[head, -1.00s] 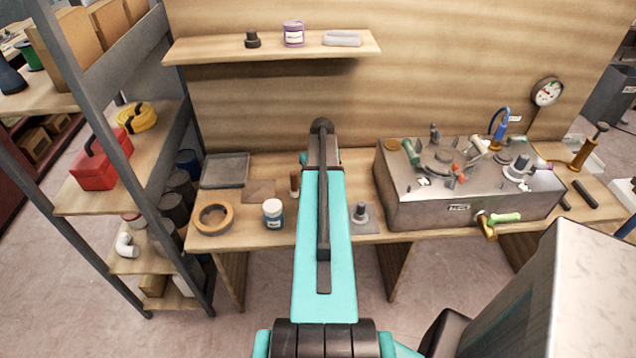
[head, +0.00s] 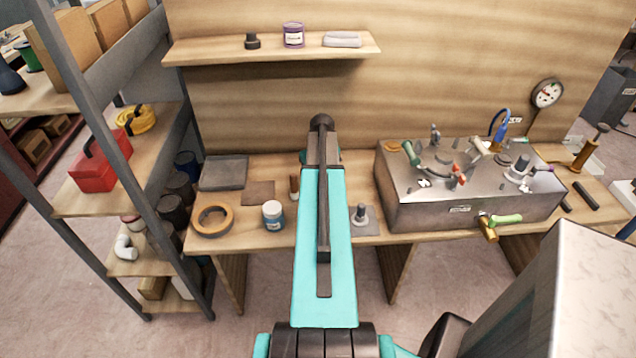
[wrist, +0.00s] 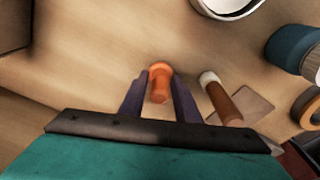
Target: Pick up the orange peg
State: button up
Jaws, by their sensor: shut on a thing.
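The orange peg (wrist: 159,83) stands between the two dark fingers of my gripper (wrist: 157,100) in the wrist view. My gripper is shut on it, with the peg's round top showing between the fingertips. The lower part of the peg is hard to make out, so I cannot tell whether it touches the bench. In the head view my own arm hides both the peg and the gripper.
A brown cylinder with a pale end (wrist: 220,98) is close beside the right finger. A blue jar (head: 273,214) and a tape roll (head: 212,219) are on the bench (head: 245,163). A grey metal box with fittings (head: 440,208) stands to the right.

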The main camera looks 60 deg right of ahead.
jog(key=shift+r, duration=0.4)
jog(key=s+b, duration=0.1)
jog(key=s, duration=0.4)
jog(key=s+a+r+b, duration=0.1)
jog(key=s+b, duration=0.1)
jog(key=s, duration=0.3)
jog(key=s+r+b, duration=0.1)
jog(key=s, duration=0.5)
jog(key=shift+a+r, duration=0.2)
jog(key=shift+r, duration=0.05)
